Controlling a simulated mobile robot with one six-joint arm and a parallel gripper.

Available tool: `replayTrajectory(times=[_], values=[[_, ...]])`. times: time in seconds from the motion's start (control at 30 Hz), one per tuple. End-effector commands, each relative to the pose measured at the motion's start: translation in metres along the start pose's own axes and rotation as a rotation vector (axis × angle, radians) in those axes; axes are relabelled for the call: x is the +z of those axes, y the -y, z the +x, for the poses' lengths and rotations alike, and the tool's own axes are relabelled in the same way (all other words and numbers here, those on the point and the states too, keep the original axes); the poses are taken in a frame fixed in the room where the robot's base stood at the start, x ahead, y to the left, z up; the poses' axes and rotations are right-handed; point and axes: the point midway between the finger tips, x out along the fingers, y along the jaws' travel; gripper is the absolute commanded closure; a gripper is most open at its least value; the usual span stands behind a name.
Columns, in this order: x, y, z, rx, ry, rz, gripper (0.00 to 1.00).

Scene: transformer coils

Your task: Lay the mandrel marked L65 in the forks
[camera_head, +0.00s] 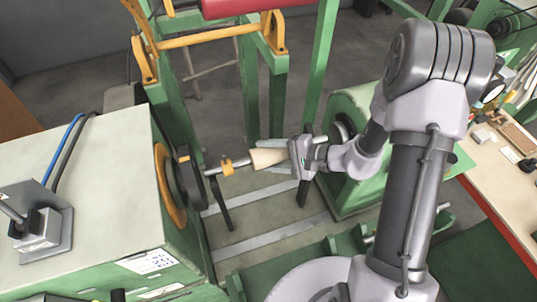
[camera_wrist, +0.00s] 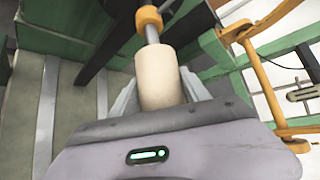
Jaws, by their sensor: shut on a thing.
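The mandrel (camera_head: 268,157) is a pale wooden cylinder on a steel shaft with an orange collar (camera_head: 227,167). No L65 mark is readable. My gripper (camera_head: 299,157) is shut around the pale body, which also shows between the jaws in the wrist view (camera_wrist: 157,77). The mandrel lies roughly level, its shaft pointing left at the dark round faceplate. The forks appear to be two dark uprights, one below the shaft's left end (camera_head: 222,208) and one below my gripper (camera_head: 302,193). I cannot tell whether the shaft touches them.
The green headstock with its dark faceplate (camera_head: 188,182) stands left, another green machine housing (camera_head: 350,110) right. Pale rails (camera_head: 270,232) cross the bed below. An orange-and-green frame with a red roll (camera_head: 250,7) stands behind. A workbench (camera_head: 497,170) is far right.

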Motion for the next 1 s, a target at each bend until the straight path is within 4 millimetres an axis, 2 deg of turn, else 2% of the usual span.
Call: replayTrajectory(times=[0.47,0.5,0.6,1.0], values=[[-0.0013,-0.0022,0.0012,-0.001,0.0,-0.001,1.0],[-0.0011,-0.0019,0.0011,-0.001,0.0,0.0,0.4],[-0.001,-0.0018,0.001,-0.001,0.0,0.0,0.2],[-0.001,-0.0026,0.0011,0.001,0.0,0.0,0.2]])
